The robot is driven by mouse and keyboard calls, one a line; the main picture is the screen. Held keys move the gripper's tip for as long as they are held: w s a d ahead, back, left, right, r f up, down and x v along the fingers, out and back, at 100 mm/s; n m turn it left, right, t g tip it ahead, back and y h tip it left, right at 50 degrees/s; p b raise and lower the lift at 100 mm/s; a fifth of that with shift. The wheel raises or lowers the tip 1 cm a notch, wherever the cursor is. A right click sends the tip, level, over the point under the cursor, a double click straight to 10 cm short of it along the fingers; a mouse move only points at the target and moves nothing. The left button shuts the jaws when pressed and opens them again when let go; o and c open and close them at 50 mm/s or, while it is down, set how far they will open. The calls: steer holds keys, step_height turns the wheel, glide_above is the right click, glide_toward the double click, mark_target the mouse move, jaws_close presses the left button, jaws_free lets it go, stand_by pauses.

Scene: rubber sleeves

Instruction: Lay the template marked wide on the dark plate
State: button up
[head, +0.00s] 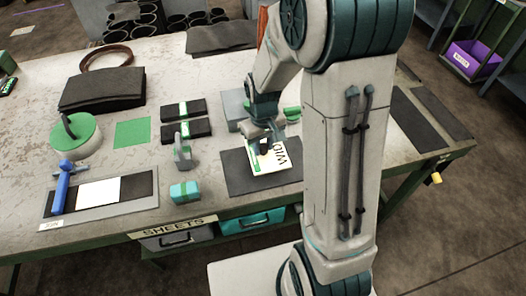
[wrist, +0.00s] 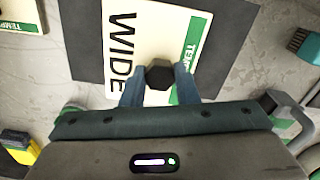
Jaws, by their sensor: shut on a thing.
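The template marked wide (head: 277,158), a cream card with a green strip, is over the dark plate (head: 240,183) in the head view. In the wrist view the word WIDE on the template (wrist: 122,50) reads sideways, and the dark plate (wrist: 229,45) shows on both sides of it. My gripper (head: 265,143) is shut on the template's dark knob, which sits between the fingertips in the wrist view (wrist: 159,76). I cannot tell whether the template touches the plate or hangs just above it. My arm and gripper hide part of it.
Another template (wrist: 22,14) lies partly in view at the wrist view's upper left. A brush (wrist: 304,44) is right of the plate in the wrist view.

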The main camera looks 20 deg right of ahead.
mark_target(263, 154)
steer(key=shift+f, duration=2.05)
steer(key=shift+f, duration=0.2)
steer(key=o, duration=1.1)
steer(key=shift+c, duration=0.2)
